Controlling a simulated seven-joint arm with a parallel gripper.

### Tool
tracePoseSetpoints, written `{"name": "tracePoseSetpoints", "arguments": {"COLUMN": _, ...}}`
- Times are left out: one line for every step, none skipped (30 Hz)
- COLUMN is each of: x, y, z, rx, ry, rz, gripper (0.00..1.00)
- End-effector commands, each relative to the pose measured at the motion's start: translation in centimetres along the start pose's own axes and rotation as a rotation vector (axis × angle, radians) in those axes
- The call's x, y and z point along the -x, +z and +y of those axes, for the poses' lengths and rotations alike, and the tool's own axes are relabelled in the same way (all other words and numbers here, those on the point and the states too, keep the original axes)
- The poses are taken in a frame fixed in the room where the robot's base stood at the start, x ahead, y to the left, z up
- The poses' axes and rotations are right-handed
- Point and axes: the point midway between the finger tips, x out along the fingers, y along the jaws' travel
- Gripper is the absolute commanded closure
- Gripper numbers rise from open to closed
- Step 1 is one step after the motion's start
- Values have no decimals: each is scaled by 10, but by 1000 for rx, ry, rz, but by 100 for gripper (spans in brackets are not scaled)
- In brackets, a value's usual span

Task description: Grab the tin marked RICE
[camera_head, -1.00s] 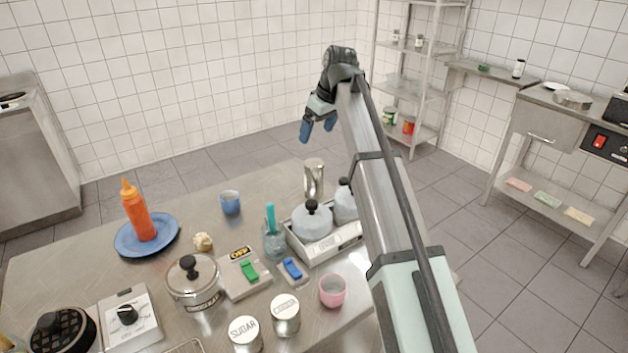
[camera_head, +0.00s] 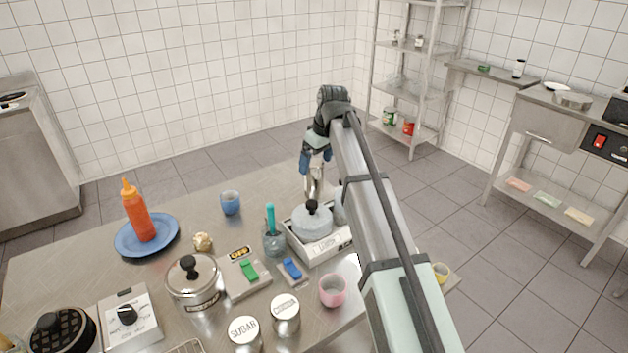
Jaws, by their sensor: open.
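No lid or label that reads RICE can be made out. A tin with a white lid marked SUGAR (camera_head: 244,332) stands at the front edge. Another white-lidded tin (camera_head: 285,314) stands beside it, its lid word too small to read surely.
A glass with a teal tool (camera_head: 273,240), pink cup (camera_head: 332,291), lidded pot (camera_head: 194,284) and blue cup (camera_head: 230,202) stand nearby.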

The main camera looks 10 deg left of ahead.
Motion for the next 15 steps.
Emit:
{"name": "tracePoseSetpoints", "arguments": {"x": -2, "y": 0, "z": 0, "rx": 0, "ry": 0, "rz": 0, "gripper": 7}}
{"name": "tracePoseSetpoints", "arguments": {"x": -4, "y": 0, "z": 0, "rx": 0, "ry": 0, "rz": 0, "gripper": 7}}
{"name": "tracePoseSetpoints", "arguments": {"x": -7, "y": -1, "z": 0, "rx": 0, "ry": 0, "rz": 0, "gripper": 7}}
{"name": "tracePoseSetpoints", "arguments": {"x": -10, "y": -1, "z": 0, "rx": 0, "ry": 0, "rz": 0, "gripper": 7}}
{"name": "tracePoseSetpoints", "arguments": {"x": -14, "y": -1, "z": 0, "rx": 0, "ry": 0, "rz": 0, "gripper": 7}}
{"name": "tracePoseSetpoints", "arguments": {"x": -19, "y": -1, "z": 0, "rx": 0, "ry": 0, "rz": 0, "gripper": 7}}
{"name": "tracePoseSetpoints", "arguments": {"x": -23, "y": -2, "z": 1, "rx": 0, "ry": -1, "rz": -1, "gripper": 7}}
{"name": "tracePoseSetpoints", "arguments": {"x": -27, "y": -2, "z": 1, "rx": 0, "ry": -1, "rz": -1, "gripper": 7}}
{"name": "tracePoseSetpoints", "arguments": {"x": -32, "y": -2, "z": 1, "rx": 0, "ry": -1, "rz": -1, "gripper": 7}}
{"name": "tracePoseSetpoints", "arguments": {"x": -36, "y": -2, "z": 1, "rx": 0, "ry": -1, "rz": -1, "gripper": 7}}
{"name": "tracePoseSetpoints", "arguments": {"x": -40, "y": -2, "z": 1, "rx": 0, "ry": 0, "rz": 0, "gripper": 7}}
{"name": "tracePoseSetpoints", "arguments": {"x": -44, "y": -2, "z": 1, "rx": 0, "ry": -1, "rz": 0, "gripper": 7}}
{"name": "tracePoseSetpoints", "arguments": {"x": -47, "y": -2, "z": 1, "rx": 0, "ry": -1, "rz": -1, "gripper": 7}}
{"name": "tracePoseSetpoints", "arguments": {"x": -49, "y": -2, "z": 1, "rx": 0, "ry": -1, "rz": -1, "gripper": 7}}
{"name": "tracePoseSetpoints", "arguments": {"x": -50, "y": -2, "z": 1, "rx": 0, "ry": -1, "rz": 0, "gripper": 7}}
